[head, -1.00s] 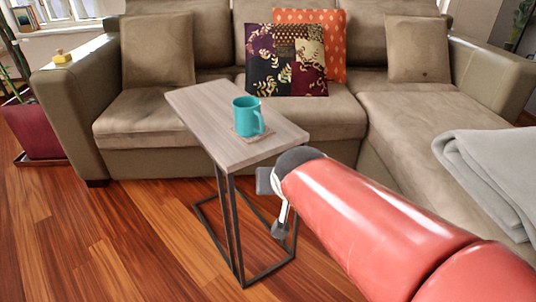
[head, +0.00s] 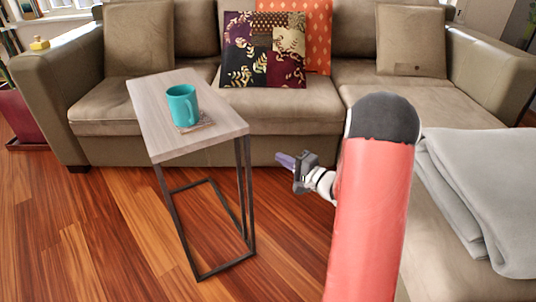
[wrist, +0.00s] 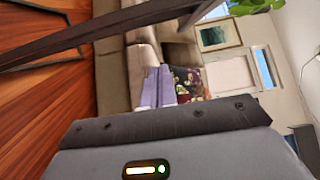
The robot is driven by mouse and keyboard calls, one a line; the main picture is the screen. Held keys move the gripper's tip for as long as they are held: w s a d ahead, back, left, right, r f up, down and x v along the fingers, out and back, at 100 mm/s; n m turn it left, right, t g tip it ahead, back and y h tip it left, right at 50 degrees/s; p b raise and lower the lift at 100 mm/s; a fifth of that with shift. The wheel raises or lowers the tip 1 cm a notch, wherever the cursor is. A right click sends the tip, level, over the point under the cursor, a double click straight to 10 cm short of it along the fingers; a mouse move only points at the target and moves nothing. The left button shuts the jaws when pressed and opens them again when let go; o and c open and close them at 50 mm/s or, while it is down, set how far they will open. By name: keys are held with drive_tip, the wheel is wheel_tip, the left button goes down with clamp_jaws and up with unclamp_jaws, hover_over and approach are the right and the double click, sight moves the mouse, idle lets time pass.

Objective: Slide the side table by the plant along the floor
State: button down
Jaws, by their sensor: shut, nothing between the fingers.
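The side table (head: 150,100) has a light wood top on a dark metal frame and stands upright on the floor in front of the sofa. A teal mug (head: 183,105) sits on a coaster on its top. My gripper (head: 284,160) is shut and empty, to the right of the table and apart from it in the head view. In the wrist view its purple fingers (wrist: 157,88) are together, and a dark bar of the table frame (wrist: 110,32) crosses the upper left. The plant's red pot (head: 16,118) is at the left edge, mostly cut off.
A tan sectional sofa (head: 265,115) stands behind the table and extends along the right, with a grey blanket (head: 475,185) on it. Patterned cushions (head: 262,50) lean on its back. Wood floor (head: 80,230) is clear to the table's left.

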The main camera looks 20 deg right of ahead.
sight(249, 147)
drive_tip(key=shift+w+a, duration=4.2)
drive_tip(key=shift+w, duration=0.25)
drive_tip(key=w+a+b, duration=0.3)
drive_tip(key=w+a, duration=0.1)
drive_tip(key=a, duration=1)
drive_tip(key=w+a+b, duration=0.3)
drive_tip(key=a, duration=1.1)
drive_tip(key=shift+w+a, duration=0.3)
drive_tip(key=shift+w, duration=0.05)
drive_tip(key=shift+d+r, duration=0.1)
drive_tip(key=shift+r, duration=0.05)
